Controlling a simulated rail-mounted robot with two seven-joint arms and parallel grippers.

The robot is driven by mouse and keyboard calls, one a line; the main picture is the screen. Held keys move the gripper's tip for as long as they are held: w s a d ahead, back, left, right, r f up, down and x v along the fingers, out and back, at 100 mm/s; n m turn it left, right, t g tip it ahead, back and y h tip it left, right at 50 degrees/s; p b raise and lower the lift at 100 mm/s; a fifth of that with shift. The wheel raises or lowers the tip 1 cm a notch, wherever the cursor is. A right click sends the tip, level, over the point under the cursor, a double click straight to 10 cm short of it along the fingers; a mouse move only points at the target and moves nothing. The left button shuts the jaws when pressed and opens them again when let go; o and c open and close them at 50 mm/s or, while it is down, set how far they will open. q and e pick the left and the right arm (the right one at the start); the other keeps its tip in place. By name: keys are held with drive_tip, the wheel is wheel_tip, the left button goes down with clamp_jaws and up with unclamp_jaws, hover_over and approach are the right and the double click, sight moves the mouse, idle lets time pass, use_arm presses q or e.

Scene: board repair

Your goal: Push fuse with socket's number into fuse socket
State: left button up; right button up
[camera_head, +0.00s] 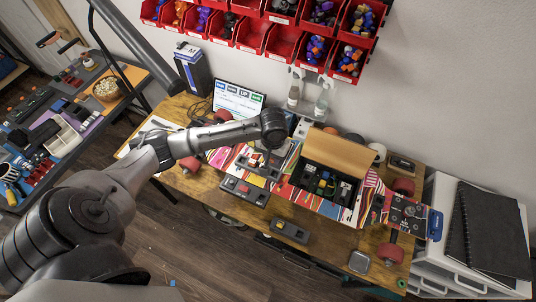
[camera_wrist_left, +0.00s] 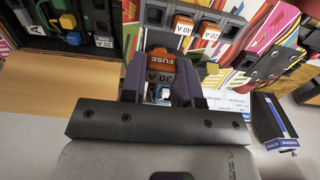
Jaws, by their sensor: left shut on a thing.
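My left gripper (camera_wrist_left: 160,92) is shut on an orange fuse (camera_wrist_left: 160,64) with a white label reading 30 A, upside down in the left wrist view. Beyond it is a dark fuse rack with a 40 A fuse (camera_wrist_left: 183,25) and a 20 A fuse (camera_wrist_left: 209,33); I cannot tell if the held fuse still touches the rack. The open black box (camera_head: 318,183) stands right of my left gripper (camera_head: 262,155) in the head view. Its inside (camera_wrist_left: 103,20) shows sockets and a 30 A label at the left wrist view's upper left. My right gripper is out of view.
The box's brown lid (camera_head: 337,150) stands open at its back. A grey unit with coloured buttons (camera_head: 245,189) lies in front of my left gripper, and a small grey device (camera_head: 290,230) lies near the table's front. A laptop (camera_head: 238,98) and two bottles stand behind.

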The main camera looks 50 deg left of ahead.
use_arm(q)
drive_tip(key=w+d, duration=0.7)
drive_tip(key=w, duration=0.5)
drive_tip(key=shift+w, duration=0.35)
idle(0.5)
drive_tip(key=shift+d+f, duration=0.1)
drive_tip(key=shift+f+b, duration=2.6)
drive_tip(key=shift+f, duration=4.1)
drive_tip(key=shift+f+b, duration=0.3)
drive_tip(key=shift+f, duration=0.3)
